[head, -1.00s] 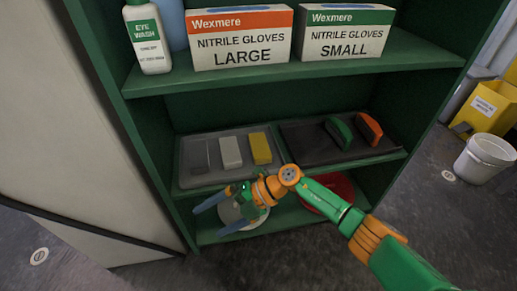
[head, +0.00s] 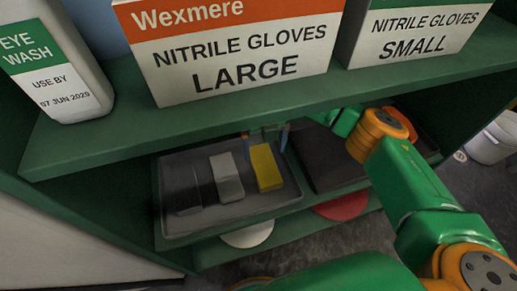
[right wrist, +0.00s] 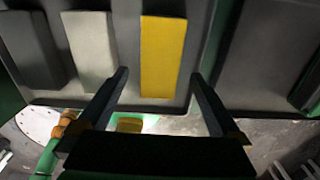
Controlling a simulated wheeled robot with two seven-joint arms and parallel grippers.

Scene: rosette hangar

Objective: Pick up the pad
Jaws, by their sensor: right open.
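Three block-like pads lie side by side on a grey tray (head: 172,226) on the middle shelf: a dark grey pad (head: 184,190), a light grey pad (head: 227,178) and a yellow pad (head: 266,167). My right gripper (head: 267,135) is open at the yellow pad's far end in the head view, partly hidden by the shelf above. In the right wrist view, the yellow pad (right wrist: 163,55) shows between and beyond the open fingers (right wrist: 159,76), with nothing held. The light grey pad (right wrist: 90,45) is left of them. My left gripper is not in view.
The upper shelf (head: 200,112) hangs close above, holding an eye wash bottle (head: 55,65), a large glove box (head: 235,50) and a small glove box (head: 415,32). A dark mat (head: 330,165) lies right of the tray. A red disc (head: 342,206) is below.

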